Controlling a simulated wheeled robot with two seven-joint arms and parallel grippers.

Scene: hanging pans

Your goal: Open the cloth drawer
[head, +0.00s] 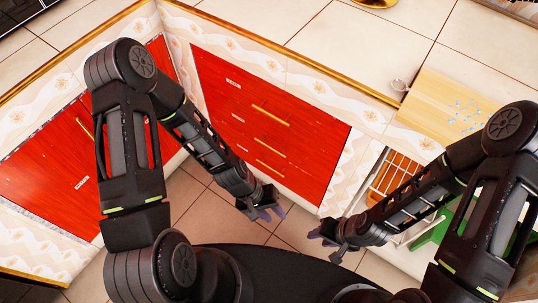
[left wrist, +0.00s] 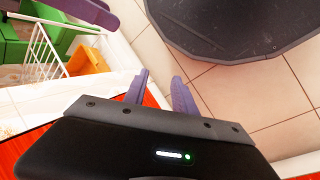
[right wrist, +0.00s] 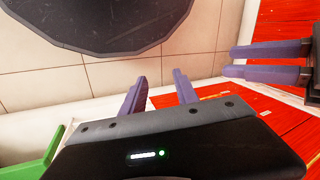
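A stack of closed red drawers (head: 290,100) with gold handles is in the middle of the head view. The top handle (head: 270,115), middle handle (head: 269,145) and lower handle (head: 269,169) show. Small white labels (head: 237,117) sit on the fronts, too small to read, so I cannot tell which drawer is the cloth drawer. My left gripper (head: 262,208) is open and empty in front of the drawers, apart from the handles; its fingers also show in the left wrist view (left wrist: 158,82). My right gripper (head: 328,240) is open and empty, lower right of it; it shows in the right wrist view (right wrist: 160,82).
Red cabinet fronts (head: 50,160) stand at the left. A wire rack (head: 385,182) and a green object (head: 433,232) are at the right. A wooden board (head: 440,100) with small blue pieces lies on the counter. Tiled floor (head: 195,200) is clear before the drawers.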

